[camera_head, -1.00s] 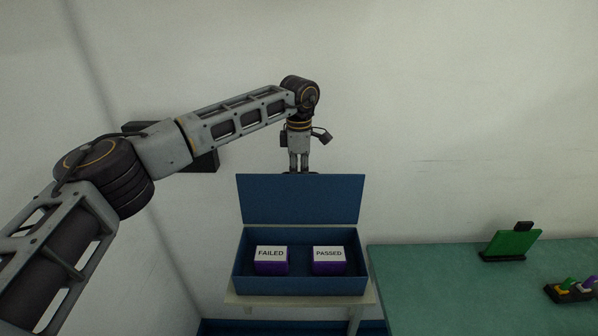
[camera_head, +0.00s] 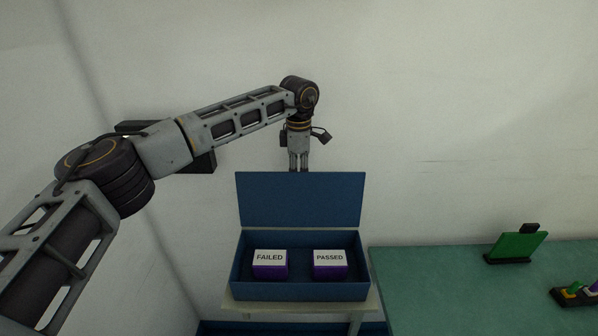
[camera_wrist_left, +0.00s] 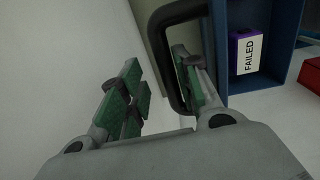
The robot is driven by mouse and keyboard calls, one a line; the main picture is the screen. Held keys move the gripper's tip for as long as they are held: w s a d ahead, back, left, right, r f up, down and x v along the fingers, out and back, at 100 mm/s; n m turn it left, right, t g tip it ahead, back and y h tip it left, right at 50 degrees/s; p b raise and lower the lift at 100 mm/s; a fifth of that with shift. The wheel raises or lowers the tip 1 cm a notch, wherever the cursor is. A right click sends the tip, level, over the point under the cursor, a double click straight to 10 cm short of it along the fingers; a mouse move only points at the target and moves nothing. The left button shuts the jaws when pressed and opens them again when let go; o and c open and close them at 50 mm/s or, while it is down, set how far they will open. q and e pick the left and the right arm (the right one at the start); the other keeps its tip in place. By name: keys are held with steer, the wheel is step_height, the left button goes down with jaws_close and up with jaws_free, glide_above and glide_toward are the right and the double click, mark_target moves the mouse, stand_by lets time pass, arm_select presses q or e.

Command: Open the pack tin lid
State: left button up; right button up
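The pack tin (camera_head: 245,290) is a blue box on a small light stand. Its blue lid (camera_head: 300,200) stands raised at the back, so the inside shows. My left gripper (camera_head: 299,168) points down at the lid's top edge, its tips partly hidden there. In the left wrist view its green-padded fingers (camera_wrist_left: 160,95) are spread apart. A black handle loop (camera_wrist_left: 160,50) passes around the right-hand finger; the gap between the fingers looks empty.
Inside the tin are two purple boxes, labelled FAILED (camera_head: 270,264) and PASSED (camera_head: 329,264). A white wall is behind.

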arm_select(q)
steer(key=shift+o, duration=0.4)
steer(key=shift+w+f, duration=0.2)
steer(key=shift+w, duration=0.3)
steer(key=shift+s+r, duration=0.15)
steer(key=shift+s, duration=0.1)
steer(key=shift+r, duration=0.1)
step_height(320, 180, up, 12)
steer(key=shift+s+f, duration=0.2)
steer(key=shift+s, duration=0.15)
steer(key=shift+d, duration=0.1)
